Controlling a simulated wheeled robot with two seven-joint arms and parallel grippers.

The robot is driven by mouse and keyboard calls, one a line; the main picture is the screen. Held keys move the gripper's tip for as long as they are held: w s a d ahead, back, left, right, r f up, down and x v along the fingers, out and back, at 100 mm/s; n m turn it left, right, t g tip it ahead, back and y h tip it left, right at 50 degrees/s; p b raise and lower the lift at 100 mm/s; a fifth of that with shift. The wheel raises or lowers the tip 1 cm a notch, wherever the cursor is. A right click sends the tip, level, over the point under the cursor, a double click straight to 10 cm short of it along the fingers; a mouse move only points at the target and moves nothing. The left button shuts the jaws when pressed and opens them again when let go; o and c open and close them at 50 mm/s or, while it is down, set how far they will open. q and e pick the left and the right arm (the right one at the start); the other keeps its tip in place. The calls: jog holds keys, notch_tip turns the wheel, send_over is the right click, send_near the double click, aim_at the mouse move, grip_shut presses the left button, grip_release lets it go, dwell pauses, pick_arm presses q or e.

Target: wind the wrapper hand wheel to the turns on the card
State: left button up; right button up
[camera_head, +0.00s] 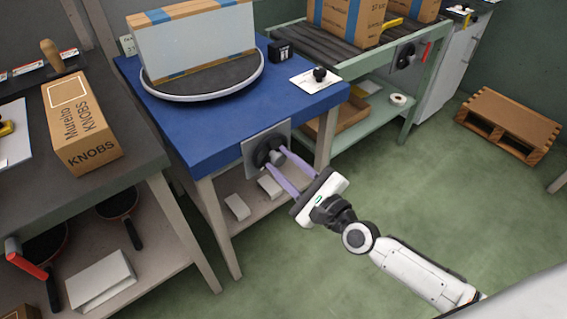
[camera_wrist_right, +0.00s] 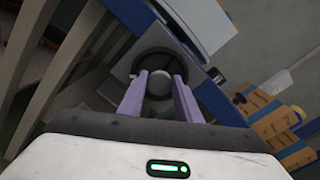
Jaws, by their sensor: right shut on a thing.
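The dark hand wheel (camera_head: 262,153) sits on a grey plate (camera_head: 253,158) on the front side of the blue wrapper table (camera_head: 205,128). My right gripper (camera_head: 276,158) reaches it from the lower right, and its two purple fingers are shut on the wheel. In the right wrist view the wheel's dark rim (camera_wrist_right: 160,53) shows beyond the fingers, with a round grey hub between the fingertips. A small pale card (camera_head: 128,45) stands at the table's back left; its marking is too small to read surely. My left gripper is not in view.
A wrapped load (camera_head: 197,42) stands on the round turntable (camera_head: 205,94). A white plate with a black knob (camera_head: 318,76) lies at the table's right corner. A KNOBS carton (camera_head: 84,122) is on the left bench. The floor around my right arm is clear; a pallet (camera_head: 508,124) lies right.

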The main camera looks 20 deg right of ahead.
dwell(0.8)
jog(key=o, duration=1)
jog(key=v, duration=1)
jog(key=shift+s+r+b, duration=0.1)
jog(key=shift+s+b, duration=0.05)
jog(key=shift+b, duration=0.2)
jog(key=shift+o, duration=0.3)
